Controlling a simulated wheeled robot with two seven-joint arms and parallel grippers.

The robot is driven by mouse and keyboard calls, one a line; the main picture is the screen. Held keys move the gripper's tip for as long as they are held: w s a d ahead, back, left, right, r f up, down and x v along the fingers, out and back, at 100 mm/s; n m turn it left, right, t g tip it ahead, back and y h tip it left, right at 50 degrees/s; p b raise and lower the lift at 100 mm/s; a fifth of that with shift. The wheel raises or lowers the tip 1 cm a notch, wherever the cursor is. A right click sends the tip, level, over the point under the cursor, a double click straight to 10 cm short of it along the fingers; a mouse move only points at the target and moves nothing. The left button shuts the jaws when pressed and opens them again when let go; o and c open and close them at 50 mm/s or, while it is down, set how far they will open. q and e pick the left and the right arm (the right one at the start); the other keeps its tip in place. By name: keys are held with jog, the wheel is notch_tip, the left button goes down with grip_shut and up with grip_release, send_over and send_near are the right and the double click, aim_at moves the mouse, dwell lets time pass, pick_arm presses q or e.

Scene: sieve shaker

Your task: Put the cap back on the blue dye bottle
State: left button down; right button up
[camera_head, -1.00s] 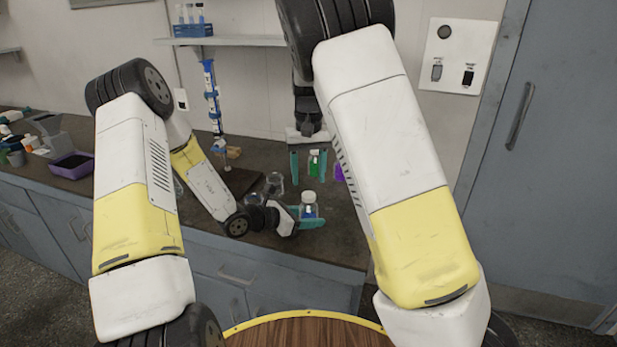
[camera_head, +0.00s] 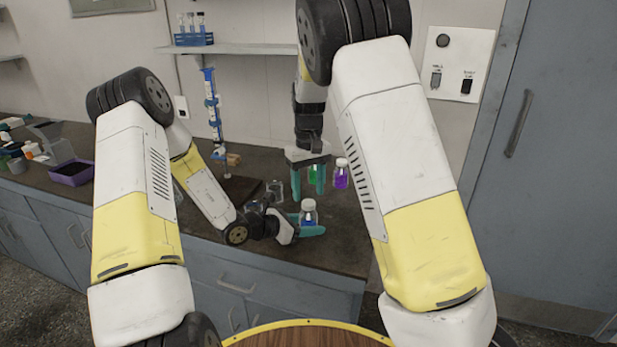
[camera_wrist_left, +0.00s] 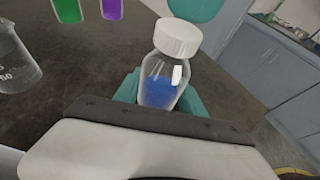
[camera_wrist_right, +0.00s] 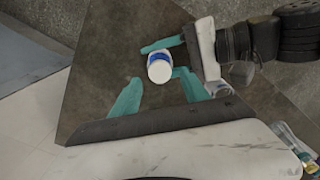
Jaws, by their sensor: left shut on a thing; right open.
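The blue dye bottle (camera_head: 308,216) stands upright in my left gripper (camera_head: 311,231), whose teal fingers are shut around its body. Its white cap (camera_head: 309,204) sits on the bottle's neck; how tightly, I cannot tell. The left wrist view shows the clear bottle with blue dye (camera_wrist_left: 160,92) under the cap (camera_wrist_left: 178,37). My right gripper (camera_head: 309,184) points down, open and empty, above and behind the bottle in the head view. In the right wrist view the cap (camera_wrist_right: 159,68) shows between its spread fingers, seen from above.
A green bottle (camera_head: 317,178) and a purple bottle (camera_head: 341,176) stand behind on the dark counter. A glass beaker (camera_wrist_left: 14,62) is left of the held bottle. A blue stand (camera_head: 212,108) and a purple tray (camera_head: 72,172) are farther left.

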aim_at(309, 202)
jog(key=shift+f, duration=1.7)
grip_shut()
jog(key=shift+o, duration=0.9)
grip_release()
